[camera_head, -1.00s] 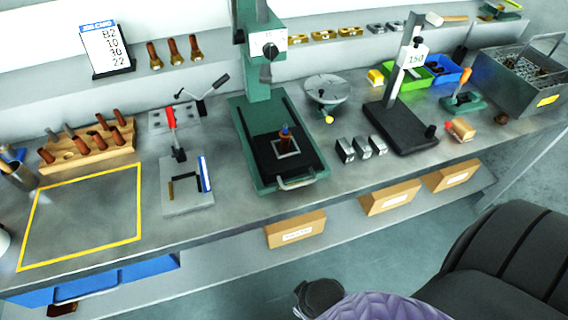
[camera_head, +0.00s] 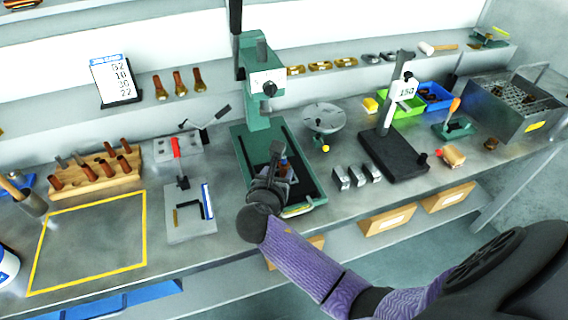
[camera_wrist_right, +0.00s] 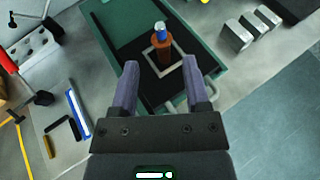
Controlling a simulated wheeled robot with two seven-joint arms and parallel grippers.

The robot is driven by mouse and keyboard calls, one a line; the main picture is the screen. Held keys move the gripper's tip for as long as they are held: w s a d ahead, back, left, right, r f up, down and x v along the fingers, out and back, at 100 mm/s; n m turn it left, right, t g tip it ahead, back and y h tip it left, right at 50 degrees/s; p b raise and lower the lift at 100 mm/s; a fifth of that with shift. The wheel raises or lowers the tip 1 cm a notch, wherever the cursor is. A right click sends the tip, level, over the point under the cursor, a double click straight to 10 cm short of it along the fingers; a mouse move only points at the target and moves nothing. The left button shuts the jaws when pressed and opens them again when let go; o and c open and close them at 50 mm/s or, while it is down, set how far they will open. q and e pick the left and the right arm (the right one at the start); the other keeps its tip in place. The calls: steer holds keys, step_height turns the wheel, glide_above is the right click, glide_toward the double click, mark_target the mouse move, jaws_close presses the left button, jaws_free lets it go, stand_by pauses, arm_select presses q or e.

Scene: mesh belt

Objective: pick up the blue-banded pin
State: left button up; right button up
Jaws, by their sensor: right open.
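The blue-banded pin (camera_wrist_right: 161,47) stands upright in a light square frame on the black plate of the green press. It is copper-brown with a blue band near the top. In the head view the pin (camera_head: 284,164) shows only in part, behind my right gripper (camera_head: 272,168). In the wrist view my right gripper (camera_wrist_right: 163,82) is open, with the pin beyond its fingertips and roughly midway between them. Nothing is between the fingers. My left gripper is not in view.
The green press (camera_head: 258,85) rises behind the pin. Grey metal blocks (camera_head: 357,177) and a black stand (camera_head: 393,155) are to the right. A fixture with a blue-white strip (camera_head: 190,212) is left. The yellow-outlined area (camera_head: 146,228) is clear.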

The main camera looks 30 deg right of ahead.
mark_target(283, 160)
steer(key=b+x, duration=0.2)
steer(key=x, duration=0.6)
steer(key=shift+s+b, duration=0.15)
steer(key=shift+b, duration=0.25)
steer(key=shift+w+d+f, duration=0.1)
steer(key=shift+w+d, duration=0.15)
jaws_close()
